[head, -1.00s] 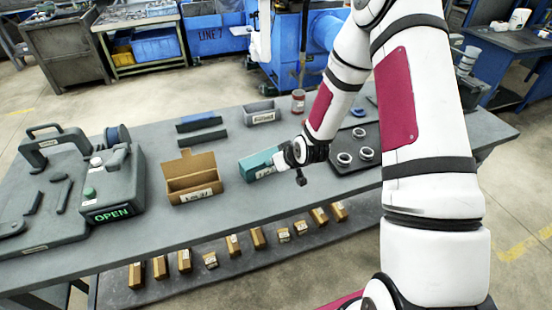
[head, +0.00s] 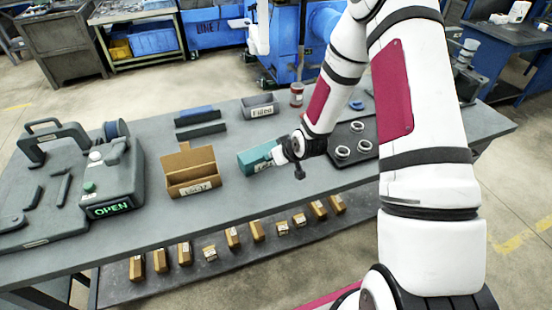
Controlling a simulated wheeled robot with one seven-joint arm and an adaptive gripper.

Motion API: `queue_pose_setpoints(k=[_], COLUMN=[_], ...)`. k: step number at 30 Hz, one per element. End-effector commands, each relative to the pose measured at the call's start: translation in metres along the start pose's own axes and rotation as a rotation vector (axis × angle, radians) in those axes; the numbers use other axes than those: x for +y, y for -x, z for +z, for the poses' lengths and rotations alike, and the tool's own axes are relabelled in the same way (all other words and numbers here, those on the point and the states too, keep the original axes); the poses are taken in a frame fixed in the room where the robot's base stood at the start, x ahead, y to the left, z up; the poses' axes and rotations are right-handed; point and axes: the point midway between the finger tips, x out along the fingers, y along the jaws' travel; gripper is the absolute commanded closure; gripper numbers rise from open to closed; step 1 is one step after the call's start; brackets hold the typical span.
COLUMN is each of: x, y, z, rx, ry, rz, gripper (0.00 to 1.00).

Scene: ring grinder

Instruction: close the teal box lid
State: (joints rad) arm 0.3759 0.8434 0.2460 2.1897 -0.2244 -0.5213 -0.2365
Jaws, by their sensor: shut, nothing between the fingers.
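The teal box (head: 257,158) stands on the grey workbench, right of the open cardboard box. Its top looks covered by a flat teal surface, and a white label shows on its front. My gripper (head: 278,156) is shut and empty at the right end of the teal box. It hides that end, and I cannot tell whether it touches the box.
An open cardboard box (head: 191,175) stands to the left. A dark tray (head: 352,160) with several metal rings lies to the right. A grey bin (head: 260,106) and a red jar (head: 297,94) stand behind. A grinder with an OPEN display (head: 109,210) is at far left.

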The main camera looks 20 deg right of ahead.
Motion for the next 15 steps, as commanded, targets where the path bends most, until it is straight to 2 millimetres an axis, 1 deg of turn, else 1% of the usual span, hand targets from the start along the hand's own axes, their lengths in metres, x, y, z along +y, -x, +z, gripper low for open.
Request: queue_pose_setpoints(k=[4, 11, 15], x=[0.000, -0.001, -0.003], y=[0.007, 0.011, 0.021], z=[-0.005, -0.009, -0.019], rx=[0.003, 0.002, 0.004], ry=[0.001, 0.001, 0.002], rz=[0.001, 0.000, 0.000], gripper=[1.00, 1.00, 1.00])
